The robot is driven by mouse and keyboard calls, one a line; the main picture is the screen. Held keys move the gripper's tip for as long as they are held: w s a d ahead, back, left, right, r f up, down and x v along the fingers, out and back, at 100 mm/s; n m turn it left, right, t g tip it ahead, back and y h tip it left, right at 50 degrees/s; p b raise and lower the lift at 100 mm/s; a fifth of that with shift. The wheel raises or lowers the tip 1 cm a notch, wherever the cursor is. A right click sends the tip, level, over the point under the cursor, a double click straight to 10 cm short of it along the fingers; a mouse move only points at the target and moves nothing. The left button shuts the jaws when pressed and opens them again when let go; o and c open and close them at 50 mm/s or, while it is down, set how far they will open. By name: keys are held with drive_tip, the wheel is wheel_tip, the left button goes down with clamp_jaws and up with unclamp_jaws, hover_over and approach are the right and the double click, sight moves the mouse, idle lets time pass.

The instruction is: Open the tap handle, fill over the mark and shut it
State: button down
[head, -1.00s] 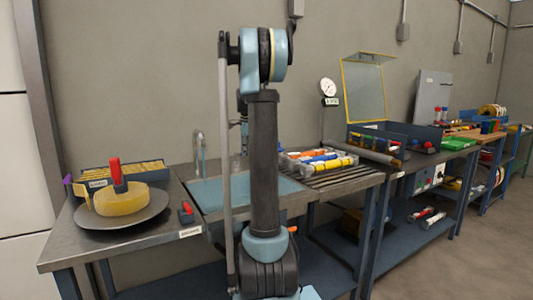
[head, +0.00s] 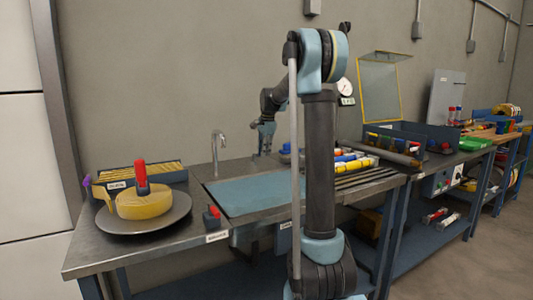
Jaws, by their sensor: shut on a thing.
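The tap (head: 217,150) is a grey curved spout at the back left of the blue sink basin (head: 250,193). Its handle cannot be made out, nor can a vessel or a mark. My gripper (head: 265,148) is small in the head view, pointing down behind the basin's back edge, right of the tap spout and apart from it. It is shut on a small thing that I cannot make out. My upright arm link hides part of the counter right of the basin.
A grey round plate with a yellow wheel-shaped block (head: 143,204) stands at the left. A small red-topped block (head: 212,217) sits at the counter's front edge. Colourful bottles (head: 350,162) lie right of my arm, beside a slatted drainer (head: 368,180). A gauge (head: 344,87) stands behind.

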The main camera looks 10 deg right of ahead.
drive_tip(key=shift+d, duration=0.1)
drive_tip(key=c, duration=1.6)
unclamp_jaws()
drive_tip(key=shift+r, duration=0.1)
drive_tip(key=r, duration=0.3)
drive_tip(key=s+r, duration=0.1)
drive_tip(key=r, duration=0.3)
drive_tip(key=s+d+r, duration=0.1)
drive_tip(key=r, duration=0.3)
drive_tip(key=shift+r, duration=0.25)
